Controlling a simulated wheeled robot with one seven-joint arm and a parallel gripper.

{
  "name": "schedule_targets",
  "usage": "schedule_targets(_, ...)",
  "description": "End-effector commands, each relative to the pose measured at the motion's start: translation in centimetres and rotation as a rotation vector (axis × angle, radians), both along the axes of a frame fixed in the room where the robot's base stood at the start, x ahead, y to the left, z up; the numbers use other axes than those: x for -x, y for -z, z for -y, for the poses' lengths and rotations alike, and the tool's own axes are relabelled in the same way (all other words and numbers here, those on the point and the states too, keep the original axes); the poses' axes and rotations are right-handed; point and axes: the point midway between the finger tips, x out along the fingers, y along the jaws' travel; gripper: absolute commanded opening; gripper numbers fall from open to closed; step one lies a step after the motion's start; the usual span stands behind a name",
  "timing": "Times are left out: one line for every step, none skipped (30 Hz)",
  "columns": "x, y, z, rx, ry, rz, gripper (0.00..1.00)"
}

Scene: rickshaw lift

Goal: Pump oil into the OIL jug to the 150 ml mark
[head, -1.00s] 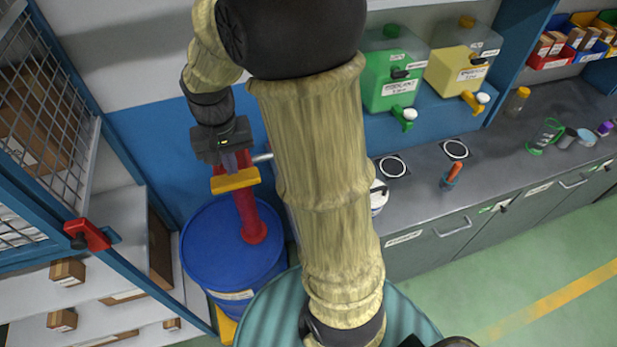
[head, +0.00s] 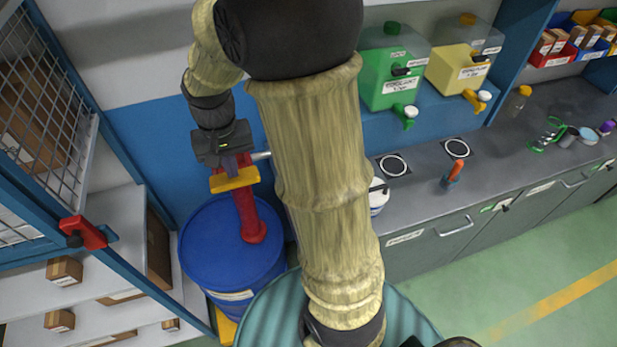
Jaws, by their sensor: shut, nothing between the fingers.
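A red pump (head: 250,214) with a yellow handle block (head: 234,181) stands on the blue drum (head: 207,257). A metal spout (head: 261,155) shows near its top, its far end hidden behind my arm. My gripper (head: 231,166) is shut just above the yellow block, its fingers pointing down; I cannot tell if they touch it. A pale container (head: 378,196) stands at the right edge of my arm, mostly hidden. I cannot read a label on it, nor tell if it is the OIL jug. No 150 ml mark or oil level is visible.
A green tank (head: 394,78) and a yellow tank (head: 456,70) with taps stand on a blue ledge above the grey counter (head: 425,184). An orange-handled tool (head: 454,173) stands on the counter. A blue frame with a red latch (head: 85,232) is at left.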

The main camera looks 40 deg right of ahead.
Motion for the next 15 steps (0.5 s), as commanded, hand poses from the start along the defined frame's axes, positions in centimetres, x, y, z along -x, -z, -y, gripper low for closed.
schedule_targets(0.0, 0.4, 0.0, 0.0, 0.0, -0.001, 0.0)
schedule_targets(0.0, 0.5, 0.0, 0.0, 0.0, -0.001, 0.0)
schedule_targets(0.0, 0.7, 0.0, 0.001, 0.0, -0.001, 0.0)
schedule_targets(0.0, 0.8, 0.0, 0.001, 0.0, -0.001, 0.0)
schedule_targets(0.0, 0.9, 0.0, 0.001, 0.0, -0.001, 0.0)
schedule_targets(0.0, 1.0, 0.0, 0.001, 0.0, -0.001, 0.0)
schedule_targets(0.0, 1.1, 0.0, 0.001, 0.0, -0.001, 0.0)
schedule_targets(0.0, 1.3, 0.0, 0.0, 0.0, -0.002, 0.0)
schedule_targets(0.0, 1.4, 0.0, 0.0, 0.0, -0.002, 0.0)
schedule_targets(0.0, 1.5, 0.0, 0.0, 0.0, -0.002, 0.0)
schedule_targets(0.0, 1.6, 0.0, 0.0, 0.0, -0.002, 0.0)
schedule_targets(0.0, 1.8, 0.0, 0.0, 0.0, -0.002, 0.0)
schedule_targets(0.0, 1.9, 0.0, 0.0, 0.0, -0.002, 0.0)
schedule_targets(0.0, 2.0, 0.0, 0.0, 0.0, -0.002, 0.0)
schedule_targets(0.0, 2.1, 0.0, 0.0, 0.0, -0.002, 0.0)
